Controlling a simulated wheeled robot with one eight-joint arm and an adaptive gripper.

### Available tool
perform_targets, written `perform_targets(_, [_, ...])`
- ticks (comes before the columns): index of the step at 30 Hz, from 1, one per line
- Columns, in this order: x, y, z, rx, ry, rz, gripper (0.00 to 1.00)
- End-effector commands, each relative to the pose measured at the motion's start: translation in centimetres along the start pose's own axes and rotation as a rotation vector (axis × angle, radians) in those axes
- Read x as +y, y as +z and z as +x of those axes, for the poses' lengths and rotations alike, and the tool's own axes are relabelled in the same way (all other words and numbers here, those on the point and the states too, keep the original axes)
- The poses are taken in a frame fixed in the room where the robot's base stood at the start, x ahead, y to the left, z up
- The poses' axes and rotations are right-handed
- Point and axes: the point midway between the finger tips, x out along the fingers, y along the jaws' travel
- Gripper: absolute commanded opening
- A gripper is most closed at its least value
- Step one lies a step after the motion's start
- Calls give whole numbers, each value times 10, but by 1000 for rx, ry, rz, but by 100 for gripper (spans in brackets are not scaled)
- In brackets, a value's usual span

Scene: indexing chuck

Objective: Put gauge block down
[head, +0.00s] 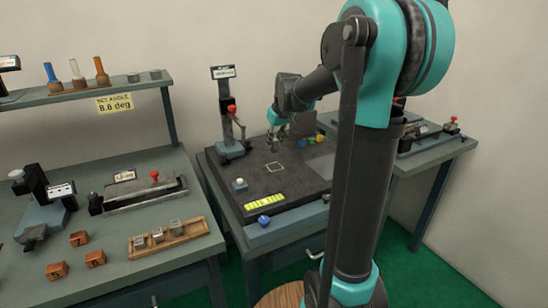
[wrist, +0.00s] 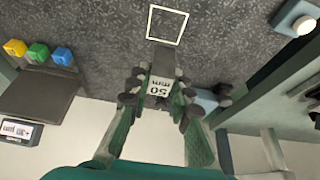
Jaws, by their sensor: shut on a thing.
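My gripper (wrist: 160,95) is shut on a grey gauge block (wrist: 159,88) marked "50 mm", with one finger on each side of it. In the head view my gripper (head: 277,138) is small, above the back part of the dark speckled plate (head: 247,176). The block's far end points toward a white square outline (wrist: 167,25) on the plate, which also shows in the head view (head: 275,168). In the wrist view the block appears just short of the outline. I cannot tell whether the block touches the plate.
A stand with a red knob (head: 231,108) rises at the plate's back left. Yellow, green and blue pieces (wrist: 38,52) sit by a dark grey pad (wrist: 45,97). The plate's middle is clear.

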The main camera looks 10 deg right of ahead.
Motion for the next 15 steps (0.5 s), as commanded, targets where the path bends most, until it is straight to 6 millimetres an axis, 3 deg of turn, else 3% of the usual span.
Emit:
perform_targets(3, [0, 7, 18, 0, 0, 0, 0])
perform_targets(15, [0, 23, 56, 0, 0, 0, 0])
